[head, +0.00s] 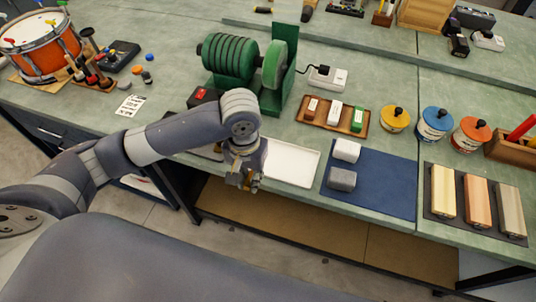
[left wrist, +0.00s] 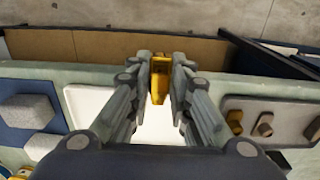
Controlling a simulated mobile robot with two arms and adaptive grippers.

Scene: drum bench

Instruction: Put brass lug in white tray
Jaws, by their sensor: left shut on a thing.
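My left gripper (head: 243,180) is at the front left corner of the white tray (head: 295,163) in the head view. In the left wrist view the gripper (left wrist: 160,78) is shut on the brass lug (left wrist: 158,82), a yellow metal piece between its two fingers. The white tray (left wrist: 88,101) shows behind and between the fingers, and the lug's far end reaches toward the bench's front edge. The lug is held apart from the tray floor as far as I can see; its exact height is unclear. The visible tray floor is bare. My right gripper is not in view.
A shallow holder (left wrist: 287,118) with brass and brown pieces lies on the other side.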

